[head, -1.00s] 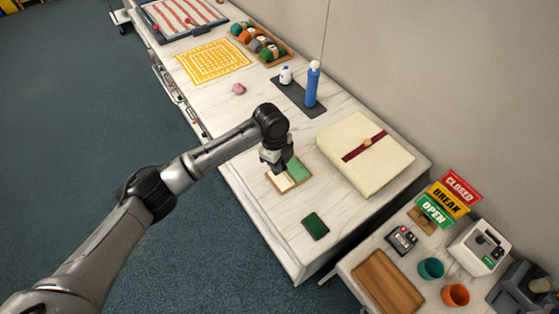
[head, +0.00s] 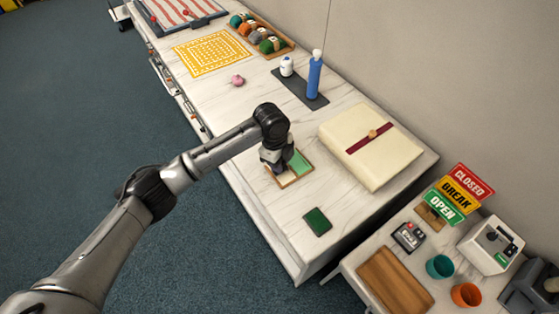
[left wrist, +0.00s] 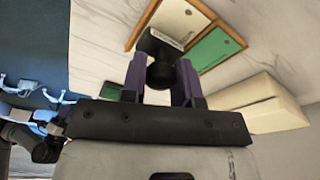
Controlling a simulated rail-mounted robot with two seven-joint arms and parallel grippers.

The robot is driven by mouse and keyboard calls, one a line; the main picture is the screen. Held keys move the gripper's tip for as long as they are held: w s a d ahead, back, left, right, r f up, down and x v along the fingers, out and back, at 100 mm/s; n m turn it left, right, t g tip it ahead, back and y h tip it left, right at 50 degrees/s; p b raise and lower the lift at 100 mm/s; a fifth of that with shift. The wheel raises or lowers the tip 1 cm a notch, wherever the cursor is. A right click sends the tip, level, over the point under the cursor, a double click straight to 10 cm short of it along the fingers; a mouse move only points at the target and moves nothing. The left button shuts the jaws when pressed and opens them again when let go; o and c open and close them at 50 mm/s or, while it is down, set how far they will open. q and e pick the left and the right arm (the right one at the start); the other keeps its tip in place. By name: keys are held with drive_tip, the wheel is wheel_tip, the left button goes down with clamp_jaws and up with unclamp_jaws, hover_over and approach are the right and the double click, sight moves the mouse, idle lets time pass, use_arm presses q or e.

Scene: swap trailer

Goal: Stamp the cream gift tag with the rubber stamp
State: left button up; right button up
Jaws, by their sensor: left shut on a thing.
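My left gripper (head: 275,166) is over the left part of a small wooden-framed tray (head: 296,181). In the left wrist view its fingers (left wrist: 162,72) are shut on the black rubber stamp (left wrist: 158,45), around its round knob. The cream gift tag (left wrist: 180,18) lies in one half of the tray, with a green panel (left wrist: 215,48) beside it. The stamp's base overlaps the cream tag's near end in that view; I cannot tell whether they touch. In the head view the gripper hides most of the cream half. My right gripper is not in view.
A dark green pad (head: 317,221) lies near the table's front corner. A large cream box with a red band (head: 369,146) stands right of the tray. A blue bottle (head: 314,76) on a dark mat is farther back. The table left of the box is fairly clear.

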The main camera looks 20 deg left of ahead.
use_arm(q)
drive_tip(key=shift+f, duration=0.55)
idle(0.8)
idle(0.9)
drive_tip(key=shift+f, duration=0.15)
idle(1.0)
drive_tip(key=shift+p, duration=0.35)
wheel_tip(320, 180, up, 4)
drive_tip(key=p, duration=0.3)
drive_tip(key=shift+p, duration=0.3)
drive_tip(key=shift+r+p, duration=1.6)
drive_tip(key=shift+r, duration=0.05)
